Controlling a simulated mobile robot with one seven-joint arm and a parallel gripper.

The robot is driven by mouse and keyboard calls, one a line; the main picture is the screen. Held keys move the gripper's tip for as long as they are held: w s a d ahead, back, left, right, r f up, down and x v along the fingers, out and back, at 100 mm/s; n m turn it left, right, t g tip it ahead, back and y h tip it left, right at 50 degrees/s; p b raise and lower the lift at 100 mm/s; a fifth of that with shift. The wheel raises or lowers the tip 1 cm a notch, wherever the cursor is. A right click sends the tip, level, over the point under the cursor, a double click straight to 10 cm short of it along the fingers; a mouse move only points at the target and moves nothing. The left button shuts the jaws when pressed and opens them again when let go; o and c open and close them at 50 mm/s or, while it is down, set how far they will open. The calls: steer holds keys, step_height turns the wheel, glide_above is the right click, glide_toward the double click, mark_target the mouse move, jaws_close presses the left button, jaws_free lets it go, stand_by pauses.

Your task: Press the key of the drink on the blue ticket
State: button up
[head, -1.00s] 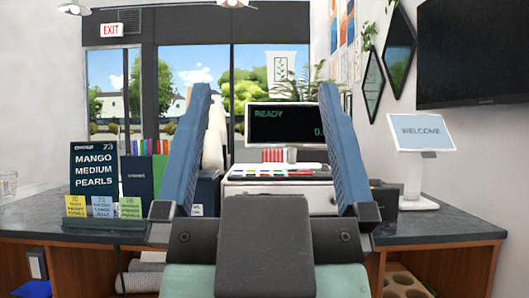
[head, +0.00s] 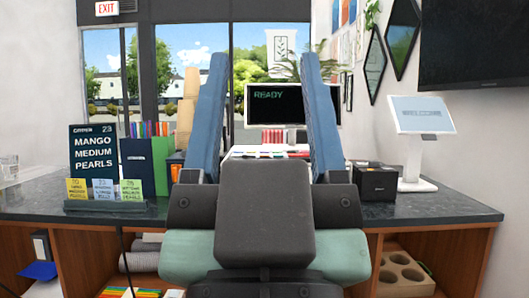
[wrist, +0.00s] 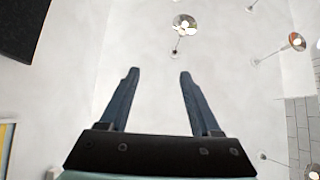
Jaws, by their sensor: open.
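A blue ticket (head: 103,189) stands in a dark rack between a yellow ticket (head: 77,188) and a green ticket (head: 130,190), at the left of the counter in the head view. Its small print is too fine to read. A register with a dark READY screen (head: 275,108) stands at the centre back. The wrist view also shows the open fingers (wrist: 158,72), against the ceiling.
A dark sign (head: 94,150) reading MANGO MEDIUM PEARLS stands behind the tickets. A black box (head: 376,184) and a white tablet stand (head: 421,116) are at right on the dark counter (head: 440,207). Shelves below hold a cup tray (head: 404,273).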

jaws_close()
stand_by(1.4)
